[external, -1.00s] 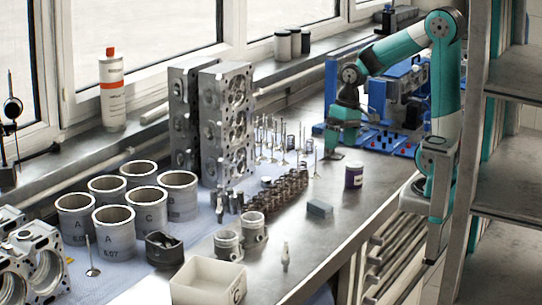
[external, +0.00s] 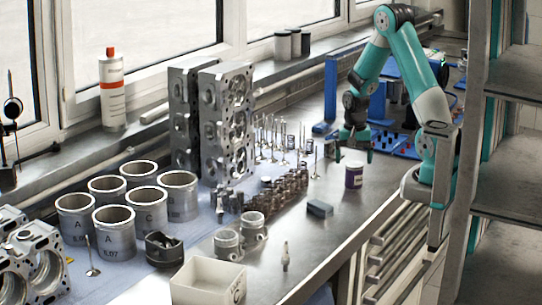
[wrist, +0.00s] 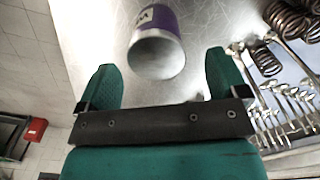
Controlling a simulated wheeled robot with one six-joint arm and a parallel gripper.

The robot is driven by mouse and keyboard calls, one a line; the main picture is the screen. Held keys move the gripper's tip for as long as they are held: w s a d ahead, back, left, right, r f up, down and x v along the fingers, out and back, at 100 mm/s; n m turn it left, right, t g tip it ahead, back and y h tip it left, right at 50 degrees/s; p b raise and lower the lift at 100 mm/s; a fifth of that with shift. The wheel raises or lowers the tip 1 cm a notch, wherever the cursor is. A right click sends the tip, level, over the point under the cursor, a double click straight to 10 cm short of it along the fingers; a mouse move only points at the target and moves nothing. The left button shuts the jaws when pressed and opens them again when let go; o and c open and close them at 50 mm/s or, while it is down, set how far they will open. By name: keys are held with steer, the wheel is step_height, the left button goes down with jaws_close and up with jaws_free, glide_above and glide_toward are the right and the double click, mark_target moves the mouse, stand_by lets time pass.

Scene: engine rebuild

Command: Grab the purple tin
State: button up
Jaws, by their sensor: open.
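The purple tin (external: 354,175) stands upright on the metal bench in the external view, near the bench's front edge. It has a purple side, a white label and a pale grey top. In the wrist view the tin (wrist: 157,45) lies ahead of my gripper, roughly centred between the two green fingers. My gripper (wrist: 162,80) is open and empty, with the tin just beyond the fingertips. In the external view my gripper (external: 354,155) is just above and behind the tin. I cannot tell whether a finger touches it.
Upright valves (external: 283,150) and several springs (external: 282,192) stand to the left of the tin. A blue fixture (external: 390,130) is behind. Metal shelves (external: 515,160) rise at the right.

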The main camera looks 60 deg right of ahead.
mark_target(354, 173)
steer(key=shift+s+f+p, duration=0.2)
steer(key=shift+f+p, duration=0.35)
steer(key=shift+f, duration=2.35)
steer(key=c, duration=1.2)
steer(key=shift+r, duration=0.1)
